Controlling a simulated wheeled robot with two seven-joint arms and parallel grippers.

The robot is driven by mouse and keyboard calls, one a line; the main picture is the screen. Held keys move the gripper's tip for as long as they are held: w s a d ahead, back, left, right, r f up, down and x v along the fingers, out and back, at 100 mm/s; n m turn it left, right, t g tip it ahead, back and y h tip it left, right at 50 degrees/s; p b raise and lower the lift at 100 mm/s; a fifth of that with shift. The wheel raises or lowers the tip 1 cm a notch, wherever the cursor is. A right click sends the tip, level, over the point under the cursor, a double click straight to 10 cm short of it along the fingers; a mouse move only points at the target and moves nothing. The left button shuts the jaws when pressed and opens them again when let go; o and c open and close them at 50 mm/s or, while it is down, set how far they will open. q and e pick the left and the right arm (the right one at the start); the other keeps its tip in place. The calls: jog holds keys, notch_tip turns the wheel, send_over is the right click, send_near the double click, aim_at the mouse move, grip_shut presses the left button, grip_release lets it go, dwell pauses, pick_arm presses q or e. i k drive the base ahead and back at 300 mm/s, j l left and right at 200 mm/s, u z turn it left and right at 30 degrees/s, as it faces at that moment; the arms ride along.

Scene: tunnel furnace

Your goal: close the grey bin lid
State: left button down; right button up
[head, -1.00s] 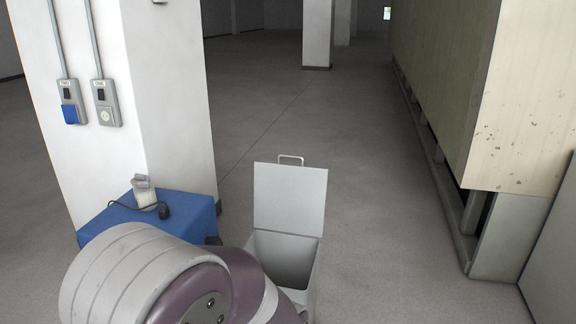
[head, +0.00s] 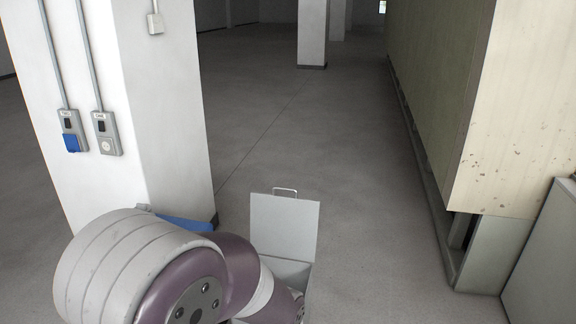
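The grey bin lid (head: 284,228) stands open and roughly upright at the lower middle of the head view, with a small handle (head: 285,190) on its top edge. The grey bin (head: 290,272) is below it, and only a strip of its opening shows. My arm comes in from the lower left and covers the front left part of the bin. Neither gripper shows, so I cannot see whether anything touches the lid.
A white pillar (head: 160,110) with switch boxes stands at the left. A blue box top (head: 186,223) is mostly hidden behind my arm. A large beige and green housing (head: 450,100) runs along the right. The floor between is clear.

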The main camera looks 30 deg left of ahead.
aim_at(284, 227)
jog(key=i+j, duration=0.15)
jog(key=i, duration=0.75)
jog(key=i+j, duration=0.15)
jog(key=i, duration=0.7)
jog(key=i+j, duration=0.15)
jog(key=i, duration=0.75)
